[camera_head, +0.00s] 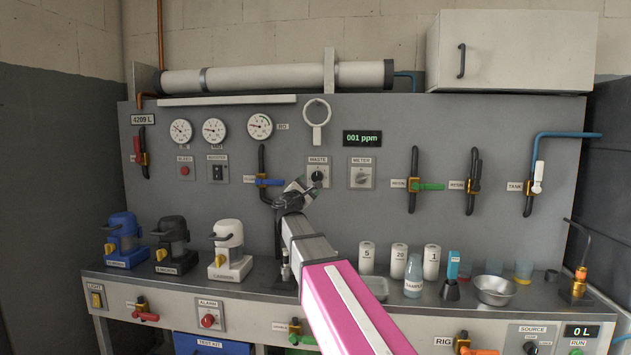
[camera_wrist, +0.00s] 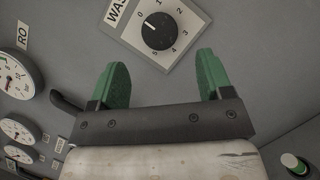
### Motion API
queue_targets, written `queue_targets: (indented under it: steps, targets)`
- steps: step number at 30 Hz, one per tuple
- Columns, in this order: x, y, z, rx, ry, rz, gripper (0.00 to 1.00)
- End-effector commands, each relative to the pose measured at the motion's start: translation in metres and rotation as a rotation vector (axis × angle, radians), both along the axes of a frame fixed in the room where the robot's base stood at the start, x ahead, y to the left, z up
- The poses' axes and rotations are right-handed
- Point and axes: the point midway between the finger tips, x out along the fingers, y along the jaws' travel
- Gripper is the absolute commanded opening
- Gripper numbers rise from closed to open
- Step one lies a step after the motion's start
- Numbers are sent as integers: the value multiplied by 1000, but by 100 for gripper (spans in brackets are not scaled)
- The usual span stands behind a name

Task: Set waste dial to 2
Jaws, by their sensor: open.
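The waste dial (camera_head: 317,176) is a round black knob on a pale square plate on the grey panel, under the label "WASTE". In the wrist view the dial (camera_wrist: 158,31) shows numbers from 0 to 5 around it, and its white pointer line points toward 0. My gripper (camera_head: 302,187) is just left of and below the dial in the head view. In the wrist view my gripper (camera_wrist: 162,65) has its two green fingers spread wide with nothing between them. The dial lies beyond the fingertips, between their lines, and apart from them.
The meter dial (camera_head: 361,176) sits right of the waste dial. A blue-handled valve (camera_head: 268,182) on a black pipe is close left of my gripper. Several gauges (camera_head: 214,130) are further left. Canisters, bottles and a metal bowl (camera_head: 494,290) stand on the bench below.

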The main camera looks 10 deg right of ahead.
Motion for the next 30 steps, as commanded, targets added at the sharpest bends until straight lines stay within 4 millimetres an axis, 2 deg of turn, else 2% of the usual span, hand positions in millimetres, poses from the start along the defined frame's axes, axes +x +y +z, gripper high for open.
queue_targets:
  steps: [3,9,13,21,23,24,26,30]
  targets:
    - [21,-12,7,1,-1,-1,73]
    - [46,-29,15,1,-1,-1,73]
    - [52,-35,18,1,-1,0,73]
    - [52,-36,18,1,-1,0,73]
    - [52,-36,18,1,-1,0,53]
    - [52,-36,18,1,-1,0,40]
    - [52,-36,18,1,-1,0,23]
    - [52,-36,18,1,0,0,23]
